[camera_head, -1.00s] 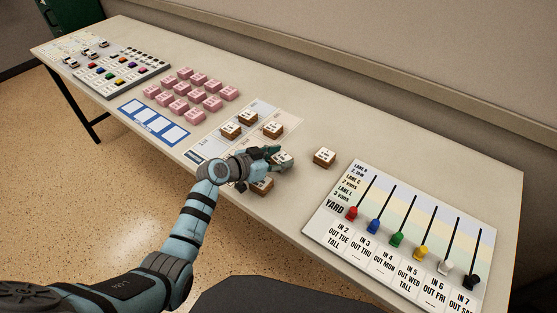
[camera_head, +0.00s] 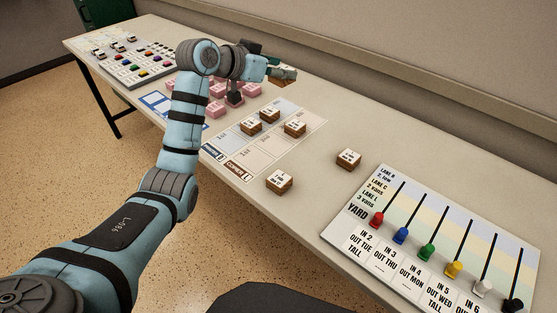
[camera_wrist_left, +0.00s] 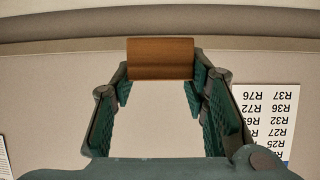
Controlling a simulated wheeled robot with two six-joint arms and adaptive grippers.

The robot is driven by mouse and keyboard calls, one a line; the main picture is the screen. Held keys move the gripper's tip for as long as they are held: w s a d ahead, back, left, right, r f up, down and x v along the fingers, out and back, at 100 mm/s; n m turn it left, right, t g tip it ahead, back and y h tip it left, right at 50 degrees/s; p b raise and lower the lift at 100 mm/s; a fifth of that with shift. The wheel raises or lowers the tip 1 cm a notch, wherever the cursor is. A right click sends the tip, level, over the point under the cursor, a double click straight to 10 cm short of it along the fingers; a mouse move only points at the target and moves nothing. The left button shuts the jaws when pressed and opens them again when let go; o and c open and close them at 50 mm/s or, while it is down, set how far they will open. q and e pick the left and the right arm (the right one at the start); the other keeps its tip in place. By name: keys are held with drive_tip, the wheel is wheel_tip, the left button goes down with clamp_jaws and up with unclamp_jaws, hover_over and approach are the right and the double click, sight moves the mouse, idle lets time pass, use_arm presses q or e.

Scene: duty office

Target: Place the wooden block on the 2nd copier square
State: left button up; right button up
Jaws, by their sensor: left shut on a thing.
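My left gripper (camera_head: 272,66) is shut on a wooden block (camera_head: 286,75) with a white top and holds it up above the back of the table. In the left wrist view the block (camera_wrist_left: 160,60) shows its brown side between the fingertips. The copier strip (camera_head: 265,155) is the pale right-hand strip of the mat, with a brown label at its front end. A wooden block (camera_head: 294,129) stands on its farther part; the strip's nearer part is bare. Two more wooden blocks (camera_head: 250,127) (camera_head: 268,115) stand on the strip to its left. My right gripper is out of view.
Loose wooden blocks stand right of the mat, one near the front edge (camera_head: 279,182), one farther back (camera_head: 348,159). A yard board (camera_head: 390,220) with coloured pegs lies at right. Pink blocks (camera_head: 217,100) and a blue-framed card (camera_head: 157,102) are partly behind my arm.

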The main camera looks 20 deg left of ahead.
sight(273, 82)
use_arm(q)
drive_tip(key=f, duration=0.1)
drive_tip(key=a+f, duration=0.1)
drive_tip(key=f, duration=0.1)
drive_tip(key=shift+a+f+n+y, duration=0.25)
drive_tip(key=shift+f+n+y, duration=0.05)
drive_tip(key=shift+f, duration=0.05)
wheel_tip(273, 82, down, 18)
drive_tip(key=b, duration=0.4)
drive_tip(key=shift+d+b, duration=0.1)
drive_tip(key=shift+b, duration=0.2)
drive_tip(key=shift+r, duration=0.1)
drive_tip(key=o, duration=1.1)
drive_tip(key=shift+o, duration=0.2)
drive_tip(key=shift+s+r+p, duration=0.25)
drive_tip(key=shift+s+p, duration=0.05)
drive_tip(key=p+v, duration=0.3)
drive_tip(key=v, duration=0.8)
drive_tip(key=shift+s+f, duration=0.1)
drive_tip(key=shift+s, duration=0.15)
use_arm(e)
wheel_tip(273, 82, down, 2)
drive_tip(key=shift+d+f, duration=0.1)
use_arm(q)
drive_tip(key=shift+a+f, duration=0.1)
drive_tip(key=shift+a, duration=0.1)
